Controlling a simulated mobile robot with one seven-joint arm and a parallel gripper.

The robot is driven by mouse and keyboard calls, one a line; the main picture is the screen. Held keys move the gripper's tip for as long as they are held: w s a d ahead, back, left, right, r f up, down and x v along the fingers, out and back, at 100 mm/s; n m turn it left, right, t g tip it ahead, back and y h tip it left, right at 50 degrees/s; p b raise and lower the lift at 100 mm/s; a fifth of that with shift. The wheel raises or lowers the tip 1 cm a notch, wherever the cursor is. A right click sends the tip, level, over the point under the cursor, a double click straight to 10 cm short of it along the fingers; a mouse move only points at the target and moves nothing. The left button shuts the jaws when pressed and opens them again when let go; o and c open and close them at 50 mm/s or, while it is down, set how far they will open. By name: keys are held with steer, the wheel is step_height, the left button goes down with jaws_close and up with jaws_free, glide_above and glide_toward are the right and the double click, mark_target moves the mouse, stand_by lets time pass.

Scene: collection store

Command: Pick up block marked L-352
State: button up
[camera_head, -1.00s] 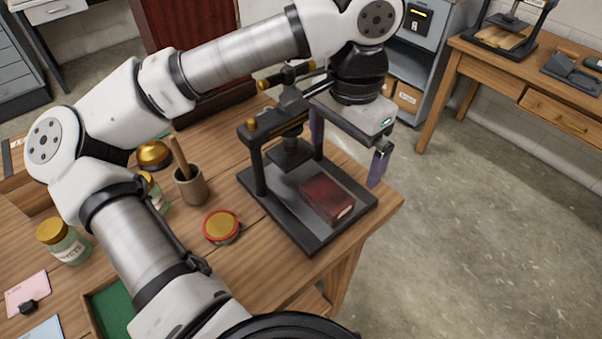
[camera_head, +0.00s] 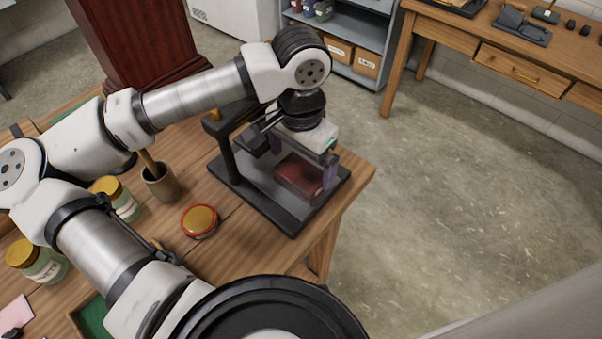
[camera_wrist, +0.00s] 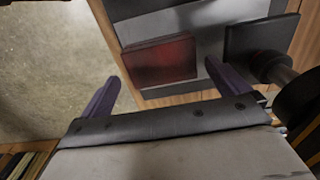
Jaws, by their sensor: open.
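A dark red block (camera_head: 297,180) lies on the grey bed of a small black press (camera_head: 255,195) near the table's corner. It also shows in the wrist view (camera_wrist: 160,62), ahead of the fingers. No marking on it is readable, so I cannot confirm L-352. My gripper (camera_head: 303,163) is open above and close to the block. In the wrist view its two purple fingers (camera_wrist: 162,84) are spread wide, with the block roughly between and beyond their tips. I cannot tell whether either finger touches it. The arm and gripper hide part of the press.
The press's upright and dark head stand close beside my gripper. A red-rimmed tin (camera_head: 199,221), a cup (camera_head: 161,183) and gold-lidded jars (camera_head: 118,199) stand to the left on the wooden table (camera_head: 240,258). Open floor lies right; a second table (camera_head: 500,60) stands beyond.

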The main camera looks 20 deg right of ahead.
mark_target(301, 172)
step_height(301, 172, down, 4)
steer(key=shift+w+f+p, duration=0.1)
steer(key=shift+p, duration=0.4)
steer(key=shift+c, duration=0.4)
steer(key=c, duration=0.8)
